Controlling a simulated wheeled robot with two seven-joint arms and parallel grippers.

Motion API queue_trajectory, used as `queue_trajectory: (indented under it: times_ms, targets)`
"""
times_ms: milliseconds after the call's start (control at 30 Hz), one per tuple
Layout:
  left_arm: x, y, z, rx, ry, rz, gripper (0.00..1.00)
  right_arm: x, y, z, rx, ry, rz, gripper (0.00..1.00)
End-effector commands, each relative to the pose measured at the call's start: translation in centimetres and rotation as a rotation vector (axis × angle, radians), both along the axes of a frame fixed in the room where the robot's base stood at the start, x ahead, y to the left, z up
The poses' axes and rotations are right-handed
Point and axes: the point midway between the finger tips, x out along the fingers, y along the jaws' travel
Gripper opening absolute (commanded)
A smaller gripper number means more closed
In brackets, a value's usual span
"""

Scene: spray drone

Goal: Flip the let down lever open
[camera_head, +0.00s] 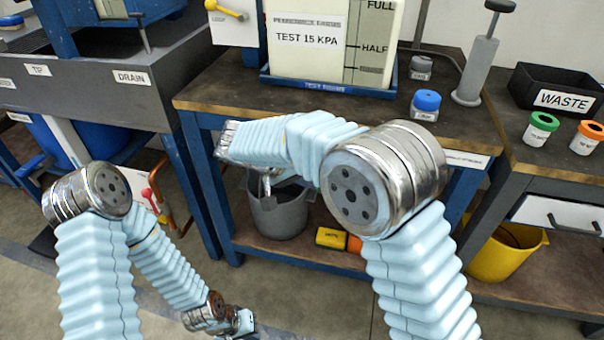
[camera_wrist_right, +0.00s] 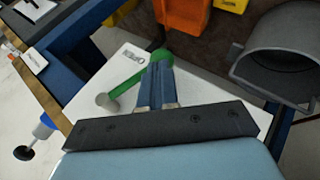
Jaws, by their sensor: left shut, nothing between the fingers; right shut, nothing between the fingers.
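A green lever (camera_wrist_right: 130,88) sits on a white panel (camera_wrist_right: 85,85) in the right wrist view, with a grey round end at its lower left. An OPEN label (camera_wrist_right: 133,55) is on the panel above it, upside down in this view. My right gripper (camera_wrist_right: 158,66) is shut and empty, its blue fingers overlapping the lever's upper right part; I cannot tell if they touch. In the head view my right arm hides this lever. My left gripper (camera_head: 240,322) is shut and empty, low above the floor, far from the lever.
A workbench (camera_head: 450,122) carries a tank (camera_head: 300,60) labelled TEST 15 KPA, a blue-capped jar (camera_head: 425,105) and a pump (camera_head: 478,65). A grey bucket (camera_head: 278,215) stands on its lower shelf. A yellow lever (camera_head: 228,10) and a red-knobbed lever (camera_head: 148,193) show on other panels.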

Motion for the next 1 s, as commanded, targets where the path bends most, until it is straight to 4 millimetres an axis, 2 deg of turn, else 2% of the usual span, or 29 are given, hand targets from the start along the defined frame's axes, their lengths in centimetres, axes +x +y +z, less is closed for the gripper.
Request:
queue_trajectory:
  times_ms: [333, 1000]
  targets:
    - [0.0, -0.01, 0.28, 0.0, 0.0, 0.0, 0.0, -0.18, -0.63, -0.61, -0.121, 0.039, -0.001, 0.0]
    - [0.0, -0.01, 0.5, 0.0, 0.001, -0.001, 0.0, -0.19, -0.74, -0.41, -0.135, 0.045, -0.001, 0.0]
